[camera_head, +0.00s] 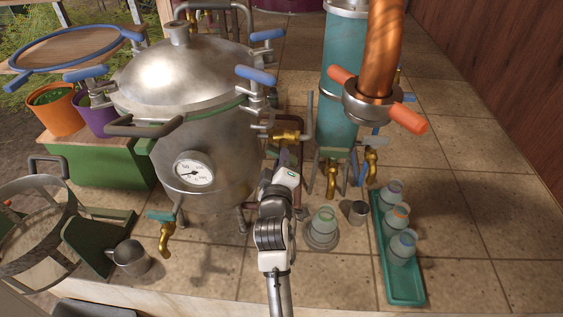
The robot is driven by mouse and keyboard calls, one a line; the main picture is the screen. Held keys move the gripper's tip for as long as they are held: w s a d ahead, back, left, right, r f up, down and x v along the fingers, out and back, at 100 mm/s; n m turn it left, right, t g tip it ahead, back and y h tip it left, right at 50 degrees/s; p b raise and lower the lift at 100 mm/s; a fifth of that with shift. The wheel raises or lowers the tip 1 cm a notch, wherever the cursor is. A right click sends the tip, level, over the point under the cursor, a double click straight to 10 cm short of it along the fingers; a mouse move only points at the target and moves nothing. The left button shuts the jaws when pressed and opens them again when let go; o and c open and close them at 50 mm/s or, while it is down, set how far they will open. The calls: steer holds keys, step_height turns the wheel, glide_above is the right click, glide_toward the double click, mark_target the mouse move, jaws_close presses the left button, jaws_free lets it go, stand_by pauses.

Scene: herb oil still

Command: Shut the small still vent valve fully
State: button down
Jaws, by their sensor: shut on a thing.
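The small still (205,135) is a round steel pot with a domed lid, blue-handled clamps and a dial gauge (194,171) on its front. A brass valve (287,136) sits on a short pipe at the still's right side; it appears to be the vent valve. My gripper (284,168) reaches up from the bottom centre to just below this brass valve. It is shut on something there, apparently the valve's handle. My own wrist hides the fingertips and the grip, and I cannot tell the handle's angle.
A teal column (342,85) with a copper pipe (382,45) and brass taps (371,166) stands close on the right. A green tray (408,287) holds glass jars. A jar (322,222) and a metal cup (358,212) stand near my arm. A drain tap (166,236) juts out front left.

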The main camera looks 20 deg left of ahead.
steer(key=m+b, duration=0.3)
steer(key=m, duration=0.9)
steer(key=shift+b, duration=0.3)
steer(key=shift+r+m, duration=0.1)
steer(key=shift+m, duration=0.2)
steer(key=c, duration=1.5)
jaws_free()
steer(key=shift+o, duration=0.2)
steer(key=shift+s, duration=0.1)
